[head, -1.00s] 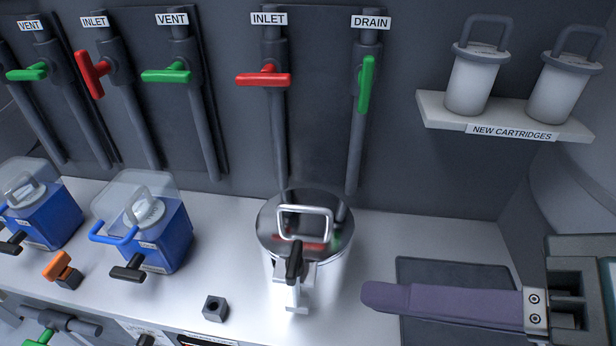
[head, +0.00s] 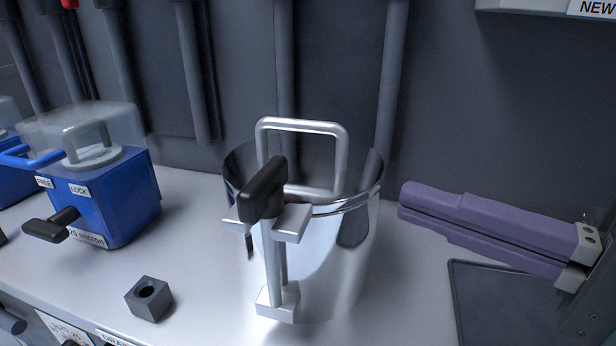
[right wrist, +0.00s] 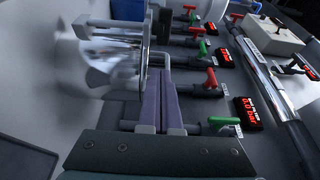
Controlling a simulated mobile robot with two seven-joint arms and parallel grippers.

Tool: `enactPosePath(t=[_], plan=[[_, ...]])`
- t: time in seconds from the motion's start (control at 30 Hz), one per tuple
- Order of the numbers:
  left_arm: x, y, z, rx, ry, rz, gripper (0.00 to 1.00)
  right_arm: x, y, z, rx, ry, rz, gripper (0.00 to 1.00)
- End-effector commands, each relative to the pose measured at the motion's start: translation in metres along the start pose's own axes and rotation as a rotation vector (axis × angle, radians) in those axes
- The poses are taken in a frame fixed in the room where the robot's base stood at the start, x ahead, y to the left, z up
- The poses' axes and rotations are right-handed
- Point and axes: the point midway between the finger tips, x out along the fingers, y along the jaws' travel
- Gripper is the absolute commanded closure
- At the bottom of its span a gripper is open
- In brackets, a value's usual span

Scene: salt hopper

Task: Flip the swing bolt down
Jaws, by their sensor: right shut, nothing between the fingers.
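The shiny steel canister (head: 345,255) stands on the white counter with a lid carrying a square loop handle (head: 302,125). The swing bolt (head: 272,262) is at its front, with a black knob (head: 263,190) on top. It stands upright between two lugs at the rim, above a bracket low on the wall. My right gripper (head: 403,203) has purple fingers, shut and empty. It is to the right of the canister, apart from the bolt. Its fingers also show in the right wrist view (right wrist: 160,78), with the canister beyond. My left gripper is out of view.
A blue box with a clear cover (head: 110,195) and a black front handle stands at left. A small dark block with a hole (head: 149,298) sits on the counter before the canister. A dark mat (head: 500,305) lies at right. Pipes (head: 392,80) run down the wall behind.

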Motion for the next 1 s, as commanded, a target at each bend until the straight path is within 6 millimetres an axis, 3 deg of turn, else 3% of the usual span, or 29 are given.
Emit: enactPosePath(t=[0.43,0.8,1.0], plan=[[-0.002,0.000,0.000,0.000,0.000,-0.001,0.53,0.008,-0.001,-0.001,0.000,0.001,-0.002,1.00],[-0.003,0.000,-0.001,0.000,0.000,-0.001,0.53,0.072,-0.001,0.000,0.001,0.000,-0.002,1.00],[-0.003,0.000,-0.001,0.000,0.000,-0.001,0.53,0.095,0.000,0.000,0.001,0.002,0.000,1.00]])
